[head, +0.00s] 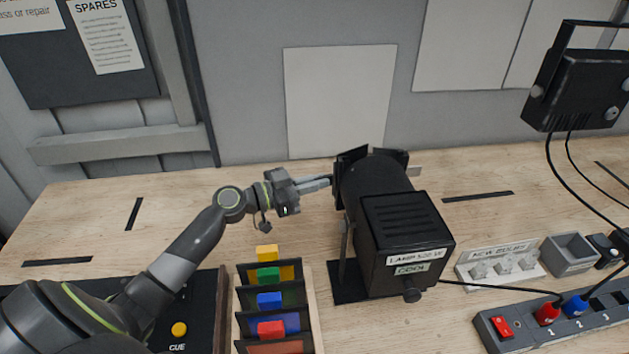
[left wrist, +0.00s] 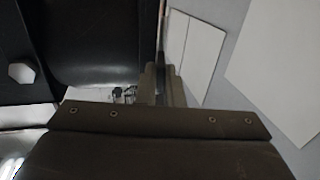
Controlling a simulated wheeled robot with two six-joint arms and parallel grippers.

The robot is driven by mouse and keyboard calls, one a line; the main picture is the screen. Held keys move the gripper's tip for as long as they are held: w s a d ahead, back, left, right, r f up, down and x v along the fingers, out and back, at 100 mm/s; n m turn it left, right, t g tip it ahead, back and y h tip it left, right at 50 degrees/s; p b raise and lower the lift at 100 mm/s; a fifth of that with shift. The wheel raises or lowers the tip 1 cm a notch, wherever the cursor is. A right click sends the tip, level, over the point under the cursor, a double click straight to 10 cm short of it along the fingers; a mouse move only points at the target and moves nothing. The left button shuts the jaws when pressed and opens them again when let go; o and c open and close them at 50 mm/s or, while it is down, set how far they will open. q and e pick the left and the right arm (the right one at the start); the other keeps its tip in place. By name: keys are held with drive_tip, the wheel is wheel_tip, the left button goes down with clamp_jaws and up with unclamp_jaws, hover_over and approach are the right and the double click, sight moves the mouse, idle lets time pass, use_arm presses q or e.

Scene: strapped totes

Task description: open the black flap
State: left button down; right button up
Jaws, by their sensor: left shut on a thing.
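The black lamp (head: 405,235) stands on the workbench with its back toward me, labelled "LAMP 500 W" and "COOL". Black flaps stand around its far, front end. The left black flap (head: 350,160) shows above and beside the lamp's barrel. My left gripper (head: 329,182) reaches from the left to this flap's edge and is shut on it. In the left wrist view, the fingers (left wrist: 161,85) stand close together with a thin dark edge between them, and the lamp's dark body (left wrist: 95,45) fills the upper left. The flap's face is mostly hidden. My right gripper is out of view.
A rack (head: 310,300) with coloured blocks stands below my left arm. A bulb tray labelled "NEW BULBS" (head: 500,265), a grey bin (head: 570,254) and a power strip (head: 555,323) are at right. The bench left of the flap is clear.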

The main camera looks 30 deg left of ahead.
use_arm(q)
drive_tip(key=y, duration=0.1)
drive_tip(key=n+t+y+p, duration=0.1)
drive_tip(key=n+t+y, duration=0.1)
drive_tip(key=shift+s+d+p, duration=0.3)
drive_tip(key=shift+d+p, duration=0.05)
drive_tip(key=shift+d, duration=0.05)
drive_tip(key=shift+f, duration=0.1)
drive_tip(key=c, duration=1.6)
unclamp_jaws()
drive_tip(key=shift+o, duration=0.2)
